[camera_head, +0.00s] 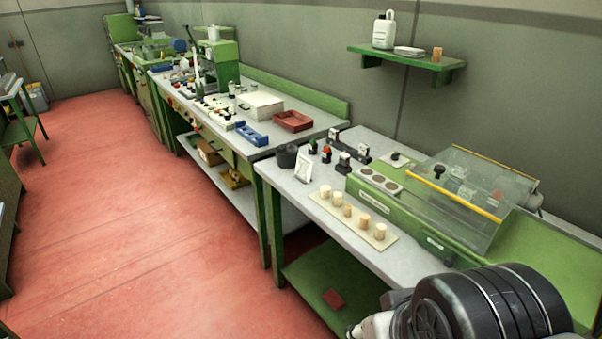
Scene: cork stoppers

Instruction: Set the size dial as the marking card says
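A green machine (425,213) with a clear cover stands on the near bench. A black knob (439,172) shows at the cover, and another dark knob (396,156) sits on a pale plate behind the panel. Several round grey faces (378,180) lie in a row on the machine's left end. I cannot tell which of these is the size dial, and no scale is readable. A small white framed card (304,167) stands at the bench's left end, possibly the marking card; its writing is too small to read. My gripper is not in view; only part of my arm shows at the lower right.
Several cork stoppers (348,211) stand on a pale board (325,205) along the bench's front edge. A dark cup (287,156) and small black devices (343,163) stand near the card. A shelf (404,62) hangs above. The red floor (150,230) is open at left.

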